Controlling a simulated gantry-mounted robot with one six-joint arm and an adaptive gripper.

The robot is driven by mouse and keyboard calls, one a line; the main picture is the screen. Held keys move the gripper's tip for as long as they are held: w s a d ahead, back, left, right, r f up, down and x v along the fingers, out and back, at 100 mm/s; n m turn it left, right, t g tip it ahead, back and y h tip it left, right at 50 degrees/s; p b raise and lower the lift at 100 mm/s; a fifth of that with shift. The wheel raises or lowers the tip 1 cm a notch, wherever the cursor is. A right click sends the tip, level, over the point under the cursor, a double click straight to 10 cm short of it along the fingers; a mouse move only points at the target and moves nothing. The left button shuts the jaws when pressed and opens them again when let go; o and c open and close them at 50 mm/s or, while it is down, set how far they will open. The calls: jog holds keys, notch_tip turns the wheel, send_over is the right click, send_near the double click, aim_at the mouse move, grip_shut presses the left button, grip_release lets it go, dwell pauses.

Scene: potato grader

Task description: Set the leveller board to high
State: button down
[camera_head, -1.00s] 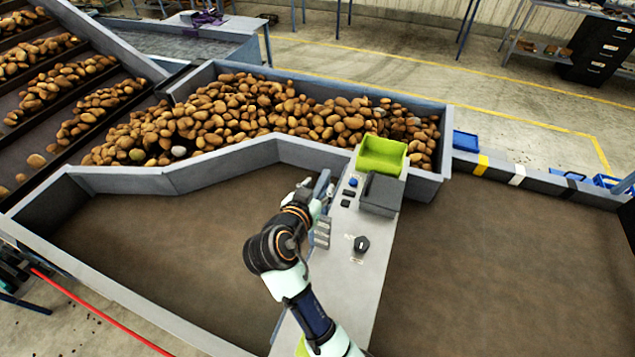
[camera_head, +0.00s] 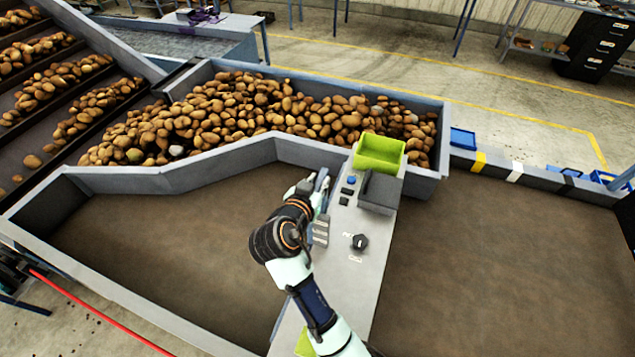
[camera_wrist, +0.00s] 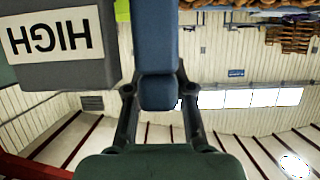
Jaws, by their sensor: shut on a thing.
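My gripper (camera_head: 312,190) is at the left edge of the grey control console (camera_head: 345,290), beside a blue-grey lever (camera_head: 322,184). In the wrist view a blue bar, which I take to be that lever (camera_wrist: 157,45), stands between the finger links, and my gripper (camera_wrist: 157,90) is shut on it. A grey block with a white HIGH label (camera_wrist: 50,38) is close to the left of the bar, its lettering upside down. The fingertips are mostly hidden behind the bar. The leveller board itself cannot be made out.
The console bears a black knob (camera_head: 360,241), a blue button (camera_head: 351,180), a grey box (camera_head: 381,190) and a green bin (camera_head: 380,152). Potatoes (camera_head: 240,110) fill the trough behind. Brown belts lie on both sides of the console, clear of potatoes.

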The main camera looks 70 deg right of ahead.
jog(key=shift+r+p, duration=1.4)
jog(key=shift+r, duration=1.3)
jog(key=c, duration=1)
grip_release()
jog(key=shift+f, duration=0.15)
jog(key=v, duration=1.2)
